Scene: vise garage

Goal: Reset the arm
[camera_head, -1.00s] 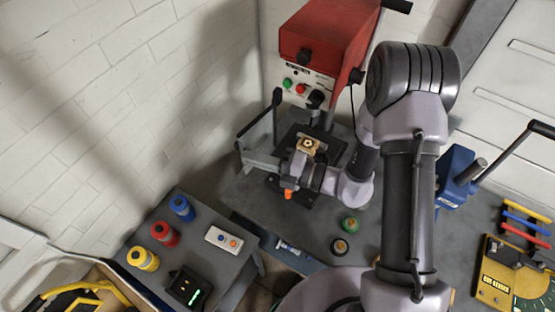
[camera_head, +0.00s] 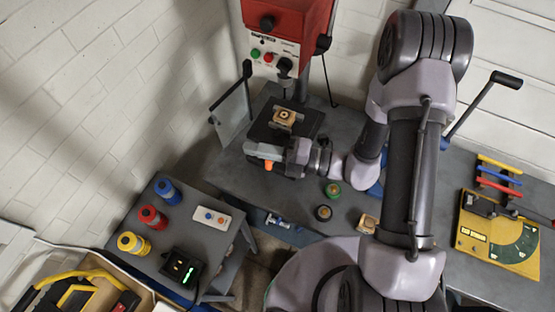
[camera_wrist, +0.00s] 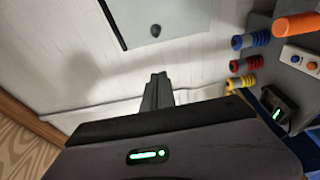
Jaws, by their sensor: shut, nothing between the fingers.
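My gripper (camera_head: 250,149) is at the middle of the head view, pointing left. It is just in front of the drill press's dark base. In the wrist view its dark fingers (camera_wrist: 157,90) are together with nothing between them, and they point toward the white wall. A tan block with a dark ring (camera_head: 284,117) sits on the dark base under the drill press, behind my gripper and apart from it. A small orange piece (camera_head: 268,166) shows right beside my gripper; I cannot tell what it belongs to.
The red drill press (camera_head: 290,20) stands behind. Yellow, red and blue cylinders (camera_head: 152,217), a button box (camera_head: 210,217) and a black device (camera_head: 183,268) stand on the side table. A yellow bender (camera_head: 498,235) is at right.

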